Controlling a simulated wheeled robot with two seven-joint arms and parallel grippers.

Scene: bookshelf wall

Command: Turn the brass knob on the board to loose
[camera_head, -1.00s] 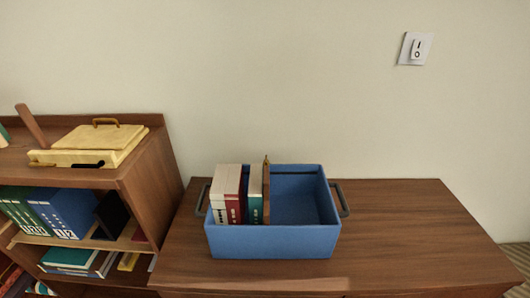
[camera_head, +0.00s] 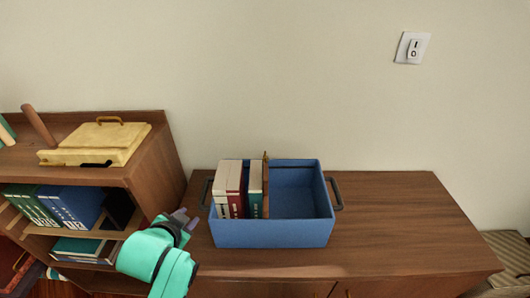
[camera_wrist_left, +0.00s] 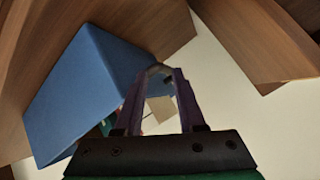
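I cannot make out a brass knob for certain. A thin brown board (camera_head: 265,190) stands upright in the blue bin (camera_head: 290,234), beside the books, with a small brownish tip at its top. My left gripper (camera_head: 187,217) is low, just left of the bin and in front of the bookshelf's right side. In the left wrist view its two purple fingers (camera_wrist_left: 162,76) stand apart with a gap between them. A grey curved piece shows at their tips; I cannot tell what it is. The blue bin fills the left of that view (camera_wrist_left: 80,90). My right gripper is out of view.
The bin has dark side handles (camera_head: 336,194) and stands on a brown cabinet top (camera_head: 400,220), clear on the right. A bookshelf (camera_head: 160,160) at left bears a yellow case (camera_head: 90,145). A switch (camera_head: 412,48) is on the wall.

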